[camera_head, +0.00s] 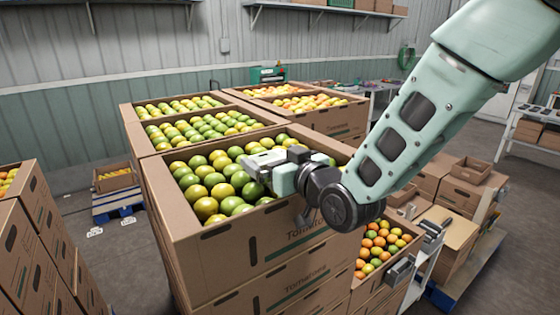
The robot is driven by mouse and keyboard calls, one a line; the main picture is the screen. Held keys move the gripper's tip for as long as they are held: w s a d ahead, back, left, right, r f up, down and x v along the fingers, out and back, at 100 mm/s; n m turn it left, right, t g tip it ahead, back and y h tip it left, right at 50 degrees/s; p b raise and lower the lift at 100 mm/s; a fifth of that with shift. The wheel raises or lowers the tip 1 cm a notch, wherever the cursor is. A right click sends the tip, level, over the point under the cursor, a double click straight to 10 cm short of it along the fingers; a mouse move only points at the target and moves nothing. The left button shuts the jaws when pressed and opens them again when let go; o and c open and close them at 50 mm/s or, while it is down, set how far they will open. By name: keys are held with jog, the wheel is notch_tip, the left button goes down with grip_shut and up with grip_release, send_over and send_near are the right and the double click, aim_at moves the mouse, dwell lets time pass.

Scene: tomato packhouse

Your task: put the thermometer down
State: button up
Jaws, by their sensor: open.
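My gripper (256,168) is over the near open carton (172,217) of green and yellow tomatoes (214,185), at the right part of the fruit. It points left and sits low, close to the tomatoes. Its jaws are open. I cannot make out a thermometer; the fingertips are small in the picture and my wrist and arm hide part of the carton's right side.
More full cartons (270,130) stand behind on the same stack. A lower carton of orange and green tomatoes (378,240) is at right. Empty-looking cartons (468,172) stand further right, with tables behind. Stacked cartons (30,240) are at left; floor shows between stacks.

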jog(key=shift+r, duration=0.25)
jog(key=b+v, duration=0.7)
jog(key=v, duration=0.5)
jog(key=shift+f, duration=0.15)
jog(key=s+d+f+g+h, duration=0.2)
jog(key=s+f+g+h, duration=0.3)
jog(key=s+f+g, duration=0.6)
jog(key=s+d+f+n+g+h, duration=0.1)
jog(key=s+d+f+g+h, duration=0.2)
jog(key=s, duration=0.8)
jog(key=d+f+h, duration=0.1)
jog(key=d, duration=0.1)
jog(key=shift+d+f, duration=0.4)
